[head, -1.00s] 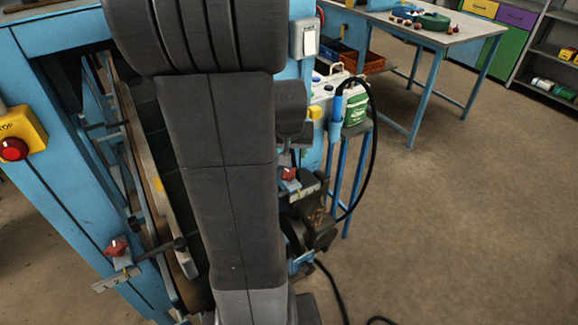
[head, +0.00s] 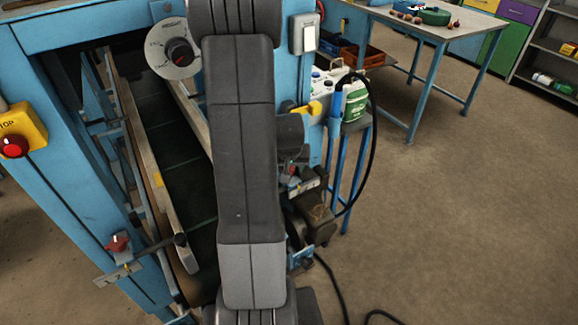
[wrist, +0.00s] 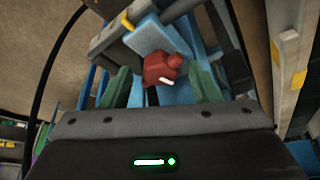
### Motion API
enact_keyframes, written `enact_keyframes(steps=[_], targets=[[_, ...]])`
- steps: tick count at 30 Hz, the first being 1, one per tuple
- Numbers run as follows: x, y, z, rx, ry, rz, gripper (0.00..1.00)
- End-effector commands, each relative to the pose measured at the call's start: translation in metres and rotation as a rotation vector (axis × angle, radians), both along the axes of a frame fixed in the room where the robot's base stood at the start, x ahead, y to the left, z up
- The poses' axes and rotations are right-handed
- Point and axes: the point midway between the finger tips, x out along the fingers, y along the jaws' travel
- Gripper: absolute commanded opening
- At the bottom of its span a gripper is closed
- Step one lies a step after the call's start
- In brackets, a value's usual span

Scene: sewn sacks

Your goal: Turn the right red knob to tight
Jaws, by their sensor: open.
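The right red knob (wrist: 159,70) shows in the wrist view, with a white mark on its edge, on a blue mount. My gripper (wrist: 158,78) is open. Its two greenish fingers appear on either side of the knob, and I cannot tell whether either touches it. In the head view the right red knob (head: 290,170) is small and mostly hidden by my arm's end. The left red knob (head: 117,243) sits on its bracket on the blue frame, apart from my gripper.
A dark conveyor belt (head: 172,140) runs between rails left of my arm. A grey dial (head: 173,48) and a red stop button (head: 15,146) are on the frame. A black cable (head: 372,125) loops by the green-white container (head: 355,100). Floor at right is clear.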

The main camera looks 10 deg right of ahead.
Motion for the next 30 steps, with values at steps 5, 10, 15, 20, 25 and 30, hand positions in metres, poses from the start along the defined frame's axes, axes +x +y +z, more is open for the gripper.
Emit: enact_keyframes(steps=[5,10,15,20,25,30], targets=[[0.0012,-0.0003,-0.0037,0.001,0.001,-0.001,0.56],[0.0012,-0.0003,-0.0036,0.0,0.0,-0.001,0.56],[0.0013,-0.0003,-0.0035,0.0,0.0,-0.001,0.28],[0.0012,-0.0003,-0.0035,0.001,0.001,-0.001,0.11],[0.0011,-0.0002,-0.0035,0.001,0.001,-0.001,0.11],[0.001,-0.0002,-0.0036,0.001,0.001,-0.001,0.11]])
